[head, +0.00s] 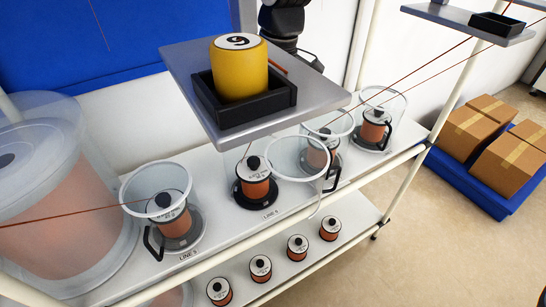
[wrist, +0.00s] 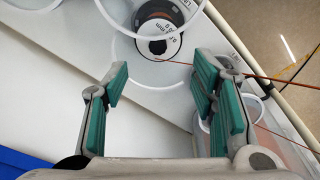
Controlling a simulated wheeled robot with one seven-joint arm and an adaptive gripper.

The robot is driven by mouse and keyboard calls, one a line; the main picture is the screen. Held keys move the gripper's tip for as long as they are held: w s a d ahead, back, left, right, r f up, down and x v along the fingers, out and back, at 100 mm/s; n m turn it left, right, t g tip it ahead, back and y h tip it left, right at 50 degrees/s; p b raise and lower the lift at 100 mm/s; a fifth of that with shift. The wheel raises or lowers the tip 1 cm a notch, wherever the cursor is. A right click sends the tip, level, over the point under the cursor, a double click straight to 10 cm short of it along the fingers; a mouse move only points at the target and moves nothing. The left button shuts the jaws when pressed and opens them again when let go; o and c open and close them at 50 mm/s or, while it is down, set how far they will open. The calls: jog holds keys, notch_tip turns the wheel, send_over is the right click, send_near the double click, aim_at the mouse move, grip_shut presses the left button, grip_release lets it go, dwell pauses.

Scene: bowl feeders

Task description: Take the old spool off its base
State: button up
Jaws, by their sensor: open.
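Copper-orange wire spools with white-and-black tops stand on dark bases along the upper shelf. One spool (head: 255,189), on a black base (head: 238,198), appears uncovered; an empty-looking clear pot (head: 313,200) is just to its right. I cannot tell from looks which spool is the old one. My gripper (wrist: 160,78) is open and empty in the wrist view, its teal-padded fingers apart. My gripper is hidden in the head view.
Clear pots with handles (head: 150,195) surround other spools. Thin copper wires cross the space. Several spools line the lower shelf (head: 345,210). Boxes (head: 480,118) stand right.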

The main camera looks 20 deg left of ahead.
jog(key=a+f, duration=0.1)
jog(key=a, duration=0.1)
send_over(253, 160)
jog(key=d, duration=0.2)
jog(key=shift+n, duration=0.4)
jog(key=f, duration=0.8)
jog(key=shift+s+a+f, duration=0.2)
jog(key=shift+f, duration=0.1)
jog(key=shift+w+a+f+p, duration=0.1)
jog(key=shift+a+f+p, duration=0.15)
jog(key=shift+f, duration=0.65)
jog(key=shift+w+a+f+p, duration=0.1)
jog(key=shift+a+f+p, duration=0.1)
jog(key=shift+f, duration=0.65)
jog(key=shift+a+f+p, duration=0.15)
jog(key=shift+f+p, duration=0.1)
jog(key=shift+f, duration=0.65)
jog(key=shift+r, duration=0.1)
grip_shut()
